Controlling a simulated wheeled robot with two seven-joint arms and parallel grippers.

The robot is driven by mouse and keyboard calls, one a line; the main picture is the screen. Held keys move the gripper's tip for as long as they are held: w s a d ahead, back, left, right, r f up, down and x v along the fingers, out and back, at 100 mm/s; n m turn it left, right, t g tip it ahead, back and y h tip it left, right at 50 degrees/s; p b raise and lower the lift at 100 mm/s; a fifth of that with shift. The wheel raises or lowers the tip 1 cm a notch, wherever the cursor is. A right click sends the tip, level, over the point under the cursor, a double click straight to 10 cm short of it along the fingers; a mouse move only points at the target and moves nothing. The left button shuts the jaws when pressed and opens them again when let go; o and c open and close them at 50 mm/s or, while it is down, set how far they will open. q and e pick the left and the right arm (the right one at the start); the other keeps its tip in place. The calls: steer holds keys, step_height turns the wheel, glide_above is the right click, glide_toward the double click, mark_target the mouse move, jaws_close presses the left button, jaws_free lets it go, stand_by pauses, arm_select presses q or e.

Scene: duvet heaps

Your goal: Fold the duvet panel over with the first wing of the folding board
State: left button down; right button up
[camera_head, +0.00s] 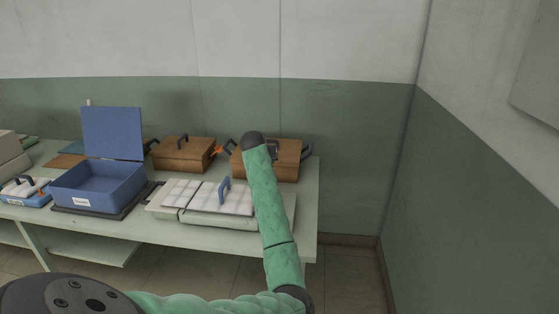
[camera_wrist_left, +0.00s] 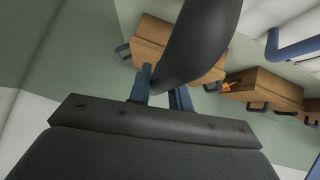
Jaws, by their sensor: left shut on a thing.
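The folding board (camera_head: 168,214) lies pale and flat on the table's right part. The white quilted duvet panel (camera_head: 181,194) lies over it, with a gap line dividing it. A blue handle (camera_head: 224,188) stands up at its middle. My left arm crosses the board's right part and hides it. My left gripper (camera_wrist_left: 160,95) shows in the left wrist view, its dark housing across the bottom. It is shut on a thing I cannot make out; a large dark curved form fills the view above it. In the head view this gripper is hidden. My right gripper is not in view.
A blue box (camera_head: 98,190) with its lid up stands left of the board. Two wooden cases, left (camera_head: 184,155) and right (camera_head: 285,162), stand behind it. A small blue tray (camera_head: 24,190) sits at far left. The table (camera_head: 225,238) ends at right; floor lies beyond.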

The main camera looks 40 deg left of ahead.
arm_select(q)
steer(key=s+a+n+t+h, duration=0.1)
steer(key=s+a, duration=0.2)
steer(key=a, duration=0.2)
steer(key=shift+s+a+f+h, duration=0.25)
steer(key=shift+a+f+h, duration=0.1)
steer(key=shift+f, duration=0.1)
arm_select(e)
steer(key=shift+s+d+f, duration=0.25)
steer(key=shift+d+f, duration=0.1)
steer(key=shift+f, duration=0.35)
arm_select(q)
steer(key=c, duration=1.3)
jaws_free()
steer(key=shift+s+r, duration=0.1)
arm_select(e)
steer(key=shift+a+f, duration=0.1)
arm_select(q)
steer(key=b+v, duration=0.2)
steer(key=v, duration=0.5)
steer(key=shift+s+r, duration=0.15)
steer(key=shift+s, duration=0.05)
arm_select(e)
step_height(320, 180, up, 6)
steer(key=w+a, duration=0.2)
